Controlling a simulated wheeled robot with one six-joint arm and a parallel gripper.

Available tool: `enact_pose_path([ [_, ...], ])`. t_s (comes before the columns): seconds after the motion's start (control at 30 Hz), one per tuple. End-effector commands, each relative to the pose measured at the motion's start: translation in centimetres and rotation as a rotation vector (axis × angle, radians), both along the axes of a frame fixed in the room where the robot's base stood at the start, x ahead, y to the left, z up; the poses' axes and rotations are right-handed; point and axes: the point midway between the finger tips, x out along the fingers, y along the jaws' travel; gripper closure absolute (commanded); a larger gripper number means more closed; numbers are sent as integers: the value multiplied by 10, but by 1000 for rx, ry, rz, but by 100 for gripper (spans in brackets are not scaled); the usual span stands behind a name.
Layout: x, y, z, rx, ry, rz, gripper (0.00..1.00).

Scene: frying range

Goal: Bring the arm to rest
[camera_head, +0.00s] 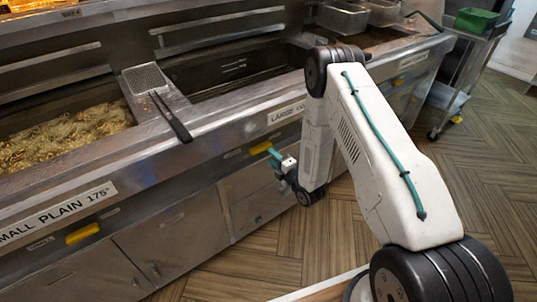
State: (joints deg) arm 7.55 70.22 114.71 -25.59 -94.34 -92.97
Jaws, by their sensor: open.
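My arm (377,150), white with black joints and a teal cable, reaches up from the lower right, bends at the top and hangs down in front of the fryer. My gripper (276,157), with teal fingertips, is low in front of the fryer's cabinet doors. It is open, and I see nothing held in it. The gap between its fingers is small in this view.
The steel frying range (215,133) runs along the left and back. A mesh skimmer (147,80) lies between the vats, its dark handle over the front edge. Frying food (65,137) fills the left vat. A trolley (465,72) carries a green bin (476,20). Wooden floor (490,150) is clear at right.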

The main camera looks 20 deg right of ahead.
Motion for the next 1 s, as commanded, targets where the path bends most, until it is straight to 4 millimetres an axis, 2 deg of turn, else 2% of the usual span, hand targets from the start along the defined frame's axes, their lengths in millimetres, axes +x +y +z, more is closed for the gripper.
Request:
enact_pose_path([
  [0.53,-3,-1,0,8,2,0,58],
  [0.6,-3,-1,-4,40,36,1,58],
  [0.67,-4,-1,-18,73,119,-5,58],
  [0.73,-10,-3,-44,119,266,-28,58],
  [0.8,-27,-7,-77,173,460,-77,58],
  [0.83,-33,-10,-85,197,541,-105,58],
  [0.9,-44,-18,-93,248,709,-184,58],
  [1.0,-59,-31,-85,317,916,-318,58],
])
